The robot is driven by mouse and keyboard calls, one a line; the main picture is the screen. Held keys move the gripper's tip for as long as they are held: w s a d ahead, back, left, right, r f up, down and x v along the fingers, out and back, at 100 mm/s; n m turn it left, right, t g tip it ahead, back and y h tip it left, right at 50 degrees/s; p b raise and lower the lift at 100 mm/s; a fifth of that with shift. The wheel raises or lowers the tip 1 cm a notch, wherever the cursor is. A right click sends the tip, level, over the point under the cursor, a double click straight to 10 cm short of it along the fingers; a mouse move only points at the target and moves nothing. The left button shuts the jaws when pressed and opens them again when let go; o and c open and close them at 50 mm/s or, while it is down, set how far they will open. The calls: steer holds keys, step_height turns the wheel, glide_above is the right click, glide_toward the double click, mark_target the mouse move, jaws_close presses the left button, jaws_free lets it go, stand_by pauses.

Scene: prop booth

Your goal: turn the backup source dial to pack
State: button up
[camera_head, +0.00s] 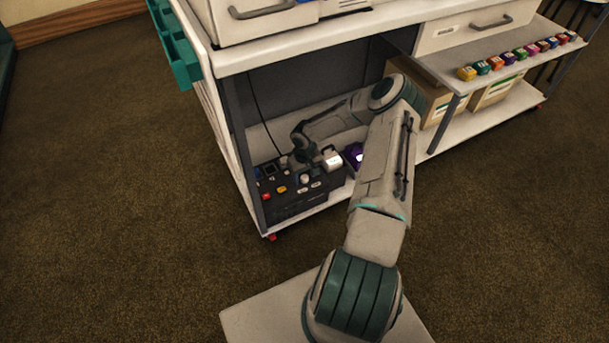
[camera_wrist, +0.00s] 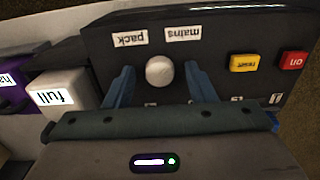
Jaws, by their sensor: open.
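The dial (camera_wrist: 159,71) is a round pale knob on a dark control box (camera_head: 290,206) low in the cart. In the wrist view a "pack" label (camera_wrist: 131,38) and a "mains" label (camera_wrist: 184,34), both upside down, sit beyond the knob, "pack" left and "mains" right. My gripper (camera_wrist: 158,68) is open, with one blue finger on each side of the knob. Dark gaps show between the knob and both fingers. I see no pointer mark on the knob, so its setting cannot be told. In the head view a pale knob (camera_head: 304,178) shows on the box top.
A yellow "reset" button (camera_wrist: 244,63) and a red "on" button (camera_wrist: 293,64) are right of the dial. A white block labelled "full" (camera_wrist: 58,93) and a purple item (camera_wrist: 12,97) lie left. The cart's top (camera_head: 290,48) overhangs my arm; cardboard boxes (camera_head: 438,105) stand right.

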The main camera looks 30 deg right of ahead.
steer(key=c, duration=1)
steer(key=shift+o, duration=0.2)
steer(key=n, duration=0.4)
steer(key=shift+r, duration=0.1)
steer(key=n, duration=0.5)
steer(key=shift+p, duration=0.3)
steer(key=n, duration=0.4)
steer(key=shift+n, duration=0.4)
steer(key=shift+n+p, duration=0.4)
steer(key=shift+n, duration=1.6)
